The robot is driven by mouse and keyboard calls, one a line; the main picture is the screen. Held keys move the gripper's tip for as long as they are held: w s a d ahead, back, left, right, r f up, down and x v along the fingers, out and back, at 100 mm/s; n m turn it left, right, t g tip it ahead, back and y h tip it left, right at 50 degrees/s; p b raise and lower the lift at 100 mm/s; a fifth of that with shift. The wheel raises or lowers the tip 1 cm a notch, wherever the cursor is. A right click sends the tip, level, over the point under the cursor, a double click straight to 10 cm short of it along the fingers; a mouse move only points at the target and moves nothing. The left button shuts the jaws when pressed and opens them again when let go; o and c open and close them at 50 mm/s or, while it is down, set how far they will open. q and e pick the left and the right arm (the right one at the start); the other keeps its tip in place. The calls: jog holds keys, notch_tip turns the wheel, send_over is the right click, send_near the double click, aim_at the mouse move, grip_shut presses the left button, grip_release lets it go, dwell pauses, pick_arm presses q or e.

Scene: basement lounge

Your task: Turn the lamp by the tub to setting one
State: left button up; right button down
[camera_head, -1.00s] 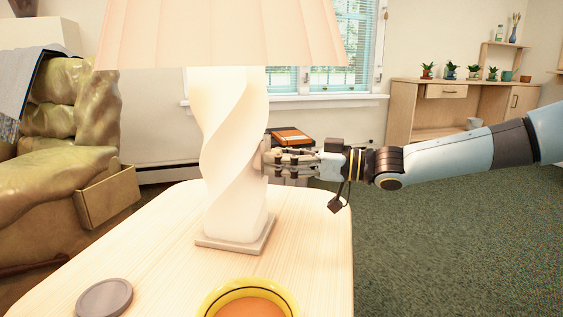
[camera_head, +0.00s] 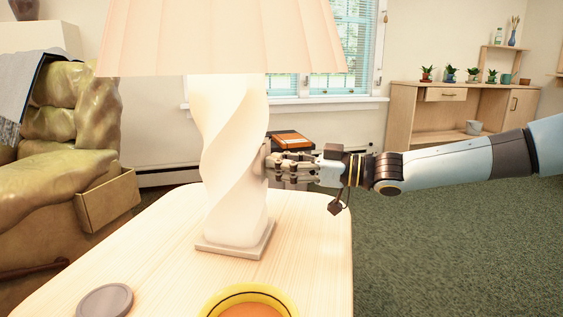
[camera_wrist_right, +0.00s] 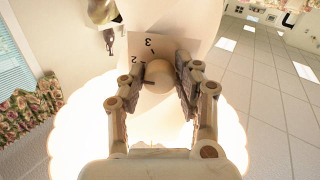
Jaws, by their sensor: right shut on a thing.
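The lit lamp (camera_head: 233,170) has a white twisted body, a pleated shade (camera_head: 220,38) and a square base (camera_head: 236,240) on a light wooden table. A yellow tub (camera_head: 290,294) with a dark stripe stands in front of it, cut by the bottom edge. My right gripper (camera_head: 268,161) is at the lamp's right side, shut on a round knob; its fingers (camera_wrist_right: 158,80) show on both sides of the knob (camera_wrist_right: 157,73) in the wrist view. Behind the knob is a plate (camera_wrist_right: 160,45) with 2 and 3 readable; other marks are hidden. My left gripper is not in view.
A grey round disc (camera_head: 105,299) lies at the table's (camera_head: 170,265) front left. A dark box-like thing with an orange top (camera_head: 290,138) is behind my gripper. An olive armchair (camera_head: 60,165) stands at left, a wooden desk (camera_head: 402,115) at back right. Green carpet (camera_head: 440,255) is clear at right.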

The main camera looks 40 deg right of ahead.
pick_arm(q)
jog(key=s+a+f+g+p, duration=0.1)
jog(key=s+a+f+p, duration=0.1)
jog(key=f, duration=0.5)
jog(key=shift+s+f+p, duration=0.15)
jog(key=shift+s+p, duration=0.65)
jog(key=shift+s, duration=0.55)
pick_arm(e)
jog(key=shift+n, duration=4.4)
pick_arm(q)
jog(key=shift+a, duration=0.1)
pick_arm(e)
jog(key=shift+f, duration=0.1)
jog(key=c, duration=0.9)
grip_release()
jog(key=shift+c, duration=0.2)
jog(key=shift+s+d, duration=0.1)
jog(key=v, duration=1.1)
jog(key=shift+s+d+f, duration=0.15)
jog(key=shift+s+d, duration=0.15)
